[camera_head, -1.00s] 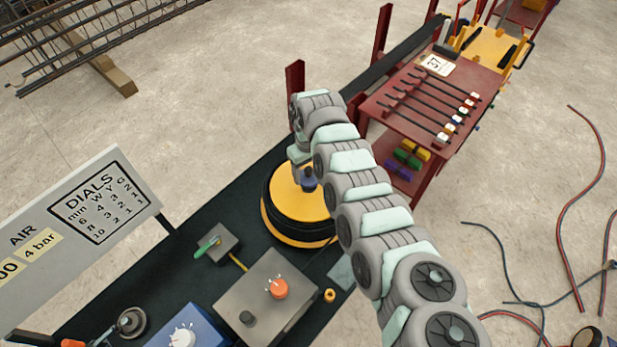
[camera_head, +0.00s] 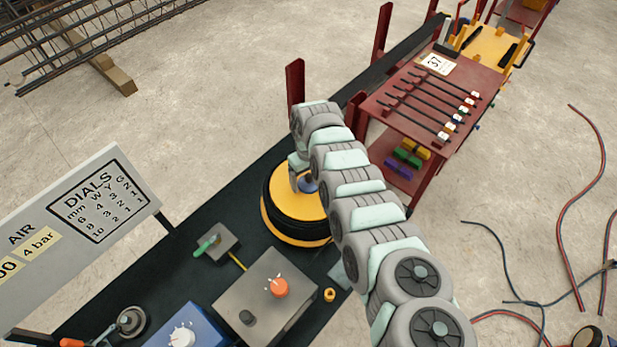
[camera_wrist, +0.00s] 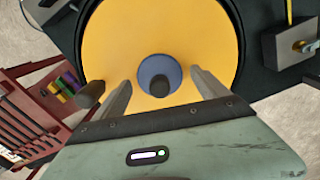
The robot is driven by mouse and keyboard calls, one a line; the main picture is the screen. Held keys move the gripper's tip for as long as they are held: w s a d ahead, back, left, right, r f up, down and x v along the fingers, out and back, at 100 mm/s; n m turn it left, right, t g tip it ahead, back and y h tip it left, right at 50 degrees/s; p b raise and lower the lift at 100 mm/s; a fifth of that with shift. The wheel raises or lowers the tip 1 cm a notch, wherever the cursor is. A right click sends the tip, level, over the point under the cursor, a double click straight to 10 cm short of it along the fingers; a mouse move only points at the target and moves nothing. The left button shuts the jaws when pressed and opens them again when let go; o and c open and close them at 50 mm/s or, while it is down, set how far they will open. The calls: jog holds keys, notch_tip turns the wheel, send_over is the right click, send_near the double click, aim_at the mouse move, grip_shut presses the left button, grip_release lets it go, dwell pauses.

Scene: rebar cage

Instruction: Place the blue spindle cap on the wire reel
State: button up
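The wire reel is a round yellow disc with a black rim (camera_head: 283,192), lying flat on the dark bench; in the wrist view its yellow face (camera_wrist: 110,45) fills the upper middle. The blue spindle cap (camera_wrist: 148,66), with a dark knob, sits at the centre of the yellow face. In the head view only a bit of the cap (camera_head: 312,186) shows beside my gripper (camera_head: 299,184). In the wrist view my gripper (camera_wrist: 160,78) is open, its fingers on either side of the cap with gaps to it. Whether the cap is fully seated is not clear.
A grey box with an orange knob (camera_head: 280,287) and a small grey box with a green lever (camera_head: 207,246) stand near the reel. A dials sign (camera_head: 95,205) is at left. A red rack with rods (camera_head: 425,100) stands to the right.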

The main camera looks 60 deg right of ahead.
aim_at(308, 175)
notch_tip(308, 175, up, 12)
jog(key=shift+r+b, duration=0.2)
jog(key=shift+b, duration=0.25)
dwell(0.4)
dwell(0.5)
